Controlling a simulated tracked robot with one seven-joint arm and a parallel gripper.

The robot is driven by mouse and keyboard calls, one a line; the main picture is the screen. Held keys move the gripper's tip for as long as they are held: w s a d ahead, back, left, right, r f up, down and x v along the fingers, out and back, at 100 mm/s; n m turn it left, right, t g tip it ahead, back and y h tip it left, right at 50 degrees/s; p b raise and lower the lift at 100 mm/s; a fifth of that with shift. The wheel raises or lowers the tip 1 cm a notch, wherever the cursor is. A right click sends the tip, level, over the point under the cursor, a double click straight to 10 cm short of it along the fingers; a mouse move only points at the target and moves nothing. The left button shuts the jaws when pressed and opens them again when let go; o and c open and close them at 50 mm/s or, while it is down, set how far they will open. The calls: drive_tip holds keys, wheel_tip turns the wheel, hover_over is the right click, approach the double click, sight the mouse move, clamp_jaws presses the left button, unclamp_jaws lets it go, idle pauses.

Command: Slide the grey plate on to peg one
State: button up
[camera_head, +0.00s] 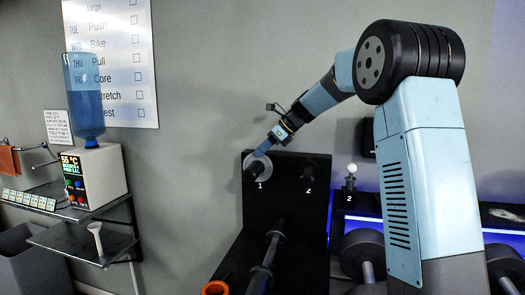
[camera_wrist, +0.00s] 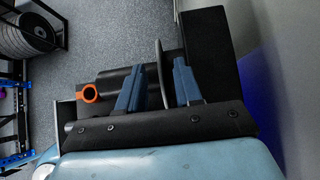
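The grey plate (camera_head: 266,160) is a thin disc standing on edge around peg one (camera_head: 254,172), above the white number 1 on the black board. In the wrist view the plate (camera_wrist: 161,72) shows edge-on, with a small gap between it and the board (camera_wrist: 207,45). My gripper (camera_head: 263,149) is at the plate's upper edge. In the wrist view its blue fingers (camera_wrist: 158,88) stand apart on either side of the plate, with visible space to the left finger. The gripper looks open. Peg two (camera_head: 310,172) is bare. The plate's far side is hidden.
An orange ring (camera_head: 215,288) sits low in front of the board. A dark bar (camera_head: 272,250) stands before it. A shelf (camera_head: 80,240) with a white dispenser (camera_head: 92,178) is at left. Dumbbells (camera_head: 362,252) are at right.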

drive_tip(key=v, duration=1.3)
drive_tip(key=shift+d, duration=0.15)
drive_tip(key=shift+s, duration=0.1)
drive_tip(key=s+d+f+n+t+h, duration=0.15)
drive_tip(key=s+n, duration=0.35)
drive_tip(key=s, duration=0.6)
drive_tip(key=s+f+n+g+h, duration=0.1)
drive_tip(key=s+n+h, duration=0.3)
drive_tip(key=s, duration=0.7)
drive_tip(key=s+d+f+n+t+h, duration=0.1)
drive_tip(key=s+d+f+n, duration=0.1)
drive_tip(key=s+f+n, duration=0.4)
drive_tip(key=s+d+f+n+t+h, duration=0.1)
drive_tip(key=s+f+n, duration=0.4)
drive_tip(key=s, duration=0.8)
drive_tip(key=shift+s+d+f+n+h, duration=0.4)
drive_tip(key=shift+d+n, duration=0.3)
drive_tip(key=shift+n, duration=0.3)
